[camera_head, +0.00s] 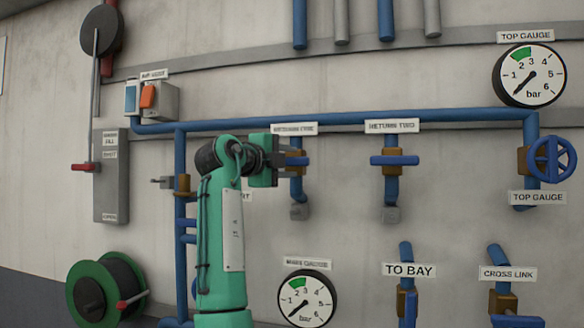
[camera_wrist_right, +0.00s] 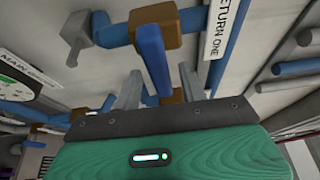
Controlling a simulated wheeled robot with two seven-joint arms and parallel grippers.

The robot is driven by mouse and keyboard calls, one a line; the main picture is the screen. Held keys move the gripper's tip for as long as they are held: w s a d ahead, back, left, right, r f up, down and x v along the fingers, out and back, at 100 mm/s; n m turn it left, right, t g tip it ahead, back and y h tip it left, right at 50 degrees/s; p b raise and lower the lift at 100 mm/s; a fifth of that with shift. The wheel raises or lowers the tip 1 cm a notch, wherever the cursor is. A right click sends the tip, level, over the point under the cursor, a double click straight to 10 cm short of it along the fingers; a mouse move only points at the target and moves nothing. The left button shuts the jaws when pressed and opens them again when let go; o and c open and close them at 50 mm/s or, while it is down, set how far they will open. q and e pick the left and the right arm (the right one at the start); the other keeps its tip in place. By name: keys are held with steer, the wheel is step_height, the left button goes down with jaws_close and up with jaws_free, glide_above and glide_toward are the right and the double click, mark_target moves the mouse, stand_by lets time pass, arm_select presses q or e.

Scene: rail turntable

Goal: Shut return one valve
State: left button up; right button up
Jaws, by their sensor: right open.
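The return one valve (camera_head: 297,161) is on a short blue pipe under the RETURN ONE label, partly hidden by my right gripper. In the right wrist view its blue lever (camera_wrist_right: 152,55) sticks out from a brass body (camera_wrist_right: 156,27) and lies crosswise to the pipe. My right gripper (camera_head: 284,160) is at the valve's left side. In the right wrist view the two grey fingers (camera_wrist_right: 160,88) are apart, with the lever's end near the gap between them; I cannot tell whether they touch it. My left gripper is not in view.
The return two valve (camera_head: 394,160) is to the right, its blue lever crosswise. A blue pipe (camera_head: 340,118) runs above both valves. A gauge (camera_head: 306,298) is below, and a hose reel (camera_head: 95,297) is at lower left. Bare wall lies between the valves.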

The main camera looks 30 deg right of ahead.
steer(key=b+v, duration=0.4)
steer(key=v, duration=0.8)
